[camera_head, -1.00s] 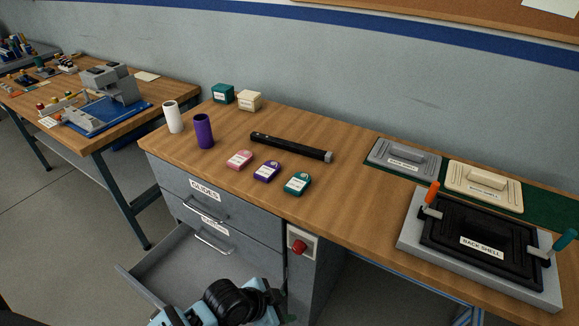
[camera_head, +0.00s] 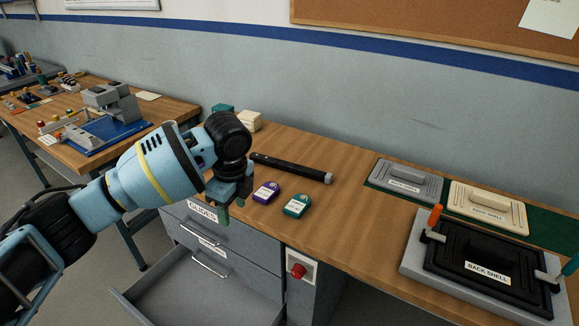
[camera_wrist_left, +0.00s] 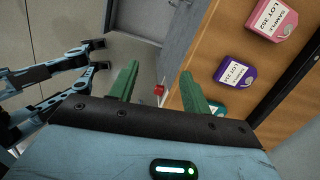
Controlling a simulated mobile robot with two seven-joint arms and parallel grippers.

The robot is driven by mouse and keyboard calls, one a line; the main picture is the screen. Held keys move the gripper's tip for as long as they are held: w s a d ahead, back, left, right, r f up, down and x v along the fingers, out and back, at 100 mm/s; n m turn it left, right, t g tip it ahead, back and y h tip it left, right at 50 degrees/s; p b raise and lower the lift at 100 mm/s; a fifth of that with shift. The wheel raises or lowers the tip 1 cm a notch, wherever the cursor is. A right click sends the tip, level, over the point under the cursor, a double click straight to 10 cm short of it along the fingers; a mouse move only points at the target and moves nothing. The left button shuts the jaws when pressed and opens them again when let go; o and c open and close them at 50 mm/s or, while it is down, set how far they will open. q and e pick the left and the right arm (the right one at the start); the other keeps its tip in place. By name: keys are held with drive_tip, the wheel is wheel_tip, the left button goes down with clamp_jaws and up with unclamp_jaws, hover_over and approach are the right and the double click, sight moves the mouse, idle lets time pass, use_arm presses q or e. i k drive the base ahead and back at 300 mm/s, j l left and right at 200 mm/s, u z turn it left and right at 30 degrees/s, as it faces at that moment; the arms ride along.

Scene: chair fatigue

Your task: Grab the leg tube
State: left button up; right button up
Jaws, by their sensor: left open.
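The leg tube, a long black tube (camera_head: 290,167) with a grey end cap, lies on the wooden bench in the head view. Its left end is close to or behind my left arm's wrist. My left gripper (camera_head: 232,206) has green fingers and is open and empty. It points down near the bench's front edge, in front of the tube and above the drawer unit. In the left wrist view its two fingers (camera_wrist_left: 158,88) are spread apart with nothing between them. My right gripper is not in view.
A purple sample box (camera_head: 266,192) and a teal one (camera_head: 296,205) sit in front of the tube; a pink one (camera_wrist_left: 271,18) shows in the left wrist view. A drawer (camera_head: 205,285) stands open below. A back shell fixture (camera_head: 415,262) is at right.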

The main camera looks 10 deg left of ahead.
sight(327, 177)
drive_tip(key=i+l, duration=0.25)
drive_tip(key=i, duration=0.2)
drive_tip(key=i+l, duration=0.25)
drive_tip(key=i, duration=0.2)
